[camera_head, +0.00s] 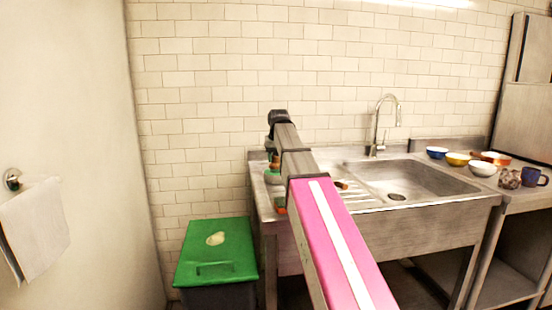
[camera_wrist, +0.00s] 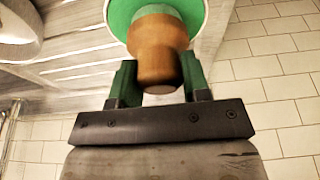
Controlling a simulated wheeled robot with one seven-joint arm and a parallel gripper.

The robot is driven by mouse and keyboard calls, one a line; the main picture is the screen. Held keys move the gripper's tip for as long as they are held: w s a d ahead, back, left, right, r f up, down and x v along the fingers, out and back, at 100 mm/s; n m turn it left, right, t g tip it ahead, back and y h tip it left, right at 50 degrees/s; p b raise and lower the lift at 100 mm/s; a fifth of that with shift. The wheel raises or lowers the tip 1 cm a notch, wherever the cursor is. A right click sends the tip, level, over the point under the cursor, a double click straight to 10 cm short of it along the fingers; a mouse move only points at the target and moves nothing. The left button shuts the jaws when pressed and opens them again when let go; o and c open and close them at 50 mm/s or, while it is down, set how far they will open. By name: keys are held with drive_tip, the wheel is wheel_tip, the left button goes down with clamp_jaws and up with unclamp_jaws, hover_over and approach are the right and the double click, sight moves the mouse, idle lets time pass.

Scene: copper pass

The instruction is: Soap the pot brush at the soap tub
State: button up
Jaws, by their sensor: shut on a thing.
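In the wrist view, my gripper (camera_wrist: 158,85) has its two green fingers closed on the wooden knob of the pot brush (camera_wrist: 157,50). A green disc with a white rim (camera_wrist: 120,14), which looks like the soap tub, shows just beyond the brush. I cannot tell whether the brush touches it. In the head view, my arm reaches to the counter left of the sink, and my gripper's fingers are mostly hidden behind it. A small brown and green thing (camera_head: 272,176) shows below the arm's end there; I cannot tell brush from tub.
The sink (camera_head: 420,183) with its tap (camera_head: 377,130) lies to the right of my arm. Several bowls (camera_head: 483,169) and a dark mug (camera_head: 535,177) stand farther right. A green-lidded bin (camera_head: 215,245) stands on the floor at left. A tiled wall (camera_head: 200,100) closes the back.

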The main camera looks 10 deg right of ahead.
idle(0.4)
drive_tip(key=shift+r, duration=3.45)
drive_tip(key=shift+s, duration=0.1)
